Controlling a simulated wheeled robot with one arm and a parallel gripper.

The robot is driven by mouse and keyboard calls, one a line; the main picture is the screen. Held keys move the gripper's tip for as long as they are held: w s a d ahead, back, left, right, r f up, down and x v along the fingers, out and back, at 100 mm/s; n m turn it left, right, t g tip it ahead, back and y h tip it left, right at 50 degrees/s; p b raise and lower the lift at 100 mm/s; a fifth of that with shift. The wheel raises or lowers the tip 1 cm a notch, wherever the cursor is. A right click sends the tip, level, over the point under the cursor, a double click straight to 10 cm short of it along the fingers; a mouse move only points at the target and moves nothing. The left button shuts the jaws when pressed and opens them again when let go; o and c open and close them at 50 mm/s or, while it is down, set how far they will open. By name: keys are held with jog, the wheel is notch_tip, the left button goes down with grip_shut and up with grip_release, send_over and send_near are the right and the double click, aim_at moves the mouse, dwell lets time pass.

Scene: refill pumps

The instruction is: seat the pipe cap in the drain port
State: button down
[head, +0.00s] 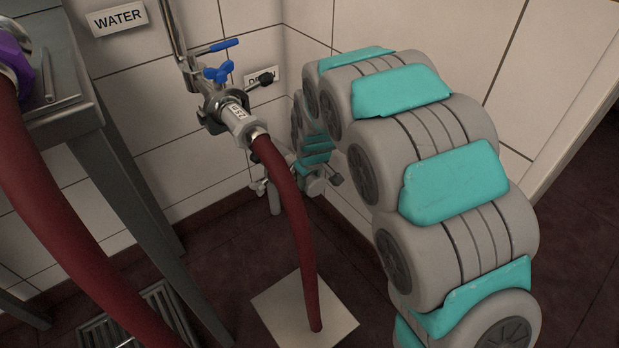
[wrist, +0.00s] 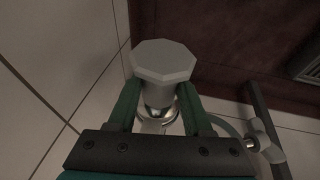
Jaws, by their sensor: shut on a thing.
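In the wrist view my gripper (wrist: 160,105) is shut on the pipe cap (wrist: 163,62), a pale grey piece with an eight-sided head. The two green fingers sit on either side of its narrower neck. A shiny metal ring (wrist: 172,114) shows just below the neck, partly hidden; I cannot tell whether it belongs to the drain port or whether the cap touches it. In the head view my arm reaches down to the low grey pipework (head: 272,195) at the wall corner. The fingertips and cap cannot be made out clearly there.
A dark red hose (head: 290,205) hangs from a valve with blue handles (head: 220,72) to a pale floor plate (head: 265,305), left of my arm. A metal table (head: 120,150) and another red hose (head: 60,225) stand at left. In the wrist view a valve handle (wrist: 264,142) lies right of my gripper.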

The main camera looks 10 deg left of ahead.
aim_at(311, 181)
jog(key=shift+c, duration=1.2)
grip_release()
jog(key=shift+r, duration=0.1)
jog(key=v, duration=0.7)
jog(key=shift+r, duration=0.1)
jog(key=shift+s+r, duration=0.1)
jog(key=shift+r, duration=0.05)
